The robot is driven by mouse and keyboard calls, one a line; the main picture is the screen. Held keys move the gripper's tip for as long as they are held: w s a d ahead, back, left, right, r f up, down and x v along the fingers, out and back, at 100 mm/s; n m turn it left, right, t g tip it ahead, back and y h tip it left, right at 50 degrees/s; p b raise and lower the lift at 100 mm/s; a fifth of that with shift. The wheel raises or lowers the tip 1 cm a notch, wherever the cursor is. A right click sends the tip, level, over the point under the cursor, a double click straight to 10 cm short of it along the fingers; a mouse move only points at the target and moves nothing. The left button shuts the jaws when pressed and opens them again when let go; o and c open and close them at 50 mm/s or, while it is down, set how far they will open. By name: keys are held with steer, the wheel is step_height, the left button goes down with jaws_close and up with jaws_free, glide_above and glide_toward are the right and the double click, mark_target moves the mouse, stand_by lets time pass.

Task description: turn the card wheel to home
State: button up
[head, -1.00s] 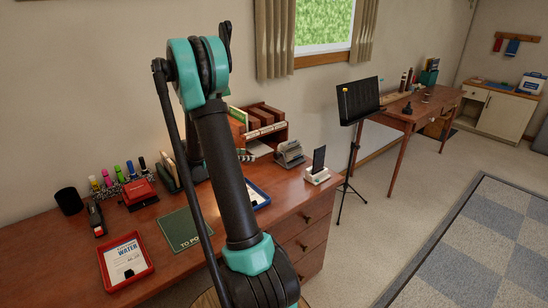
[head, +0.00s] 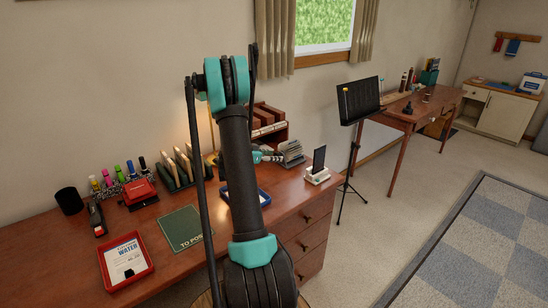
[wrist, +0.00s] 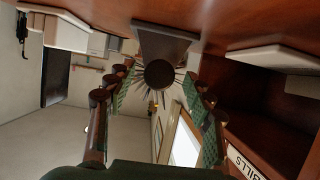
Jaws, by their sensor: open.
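The card wheel (head: 291,151) is a grey rotary card file on the desk. In the wrist view its dark round hub (wrist: 159,74) and thin radiating cards lie straight ahead, under a grey-brown base. My gripper (head: 268,156) is at the wheel's left side in the head view, partly hidden behind my own arm. In the wrist view my gripper (wrist: 157,88) is open and empty, its fingers on either side of the hub. I cannot tell whether a fingertip touches the cards. The wheel's markings and home position are not readable.
A wooden letter sorter (head: 268,120) stands behind, left of the wheel; its BILLS label (wrist: 245,163) shows close by in the wrist view. A phone on a white stand (head: 317,175) is just right of the wheel. A blue tray (head: 262,196) lies in front.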

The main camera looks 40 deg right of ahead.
steer(key=shift+d+f, duration=0.15)
steer(key=shift+d, duration=0.3)
steer(key=c, duration=1.1)
steer(key=shift+c, duration=0.2)
steer(key=shift+n, duration=0.3)
steer(key=shift+w+n+g, duration=0.15)
steer(key=shift+n+g, duration=0.75)
steer(key=shift+g, duration=0.1)
steer(key=n+g, duration=0.1)
steer(key=n, duration=0.1)
steer(key=shift+w+f+n+h, duration=0.1)
steer(key=shift+n+h, duration=0.2)
steer(key=shift+h, duration=0.1)
steer(key=n+g, duration=0.1)
steer(key=n, duration=0.1)
steer(key=n+g+h, duration=0.1)
steer(key=n, duration=0.2)
steer(key=shift+w+a+f+g+h, duration=0.1)
steer(key=shift+g+h, duration=0.2)
steer(key=shift+g, duration=0.1)
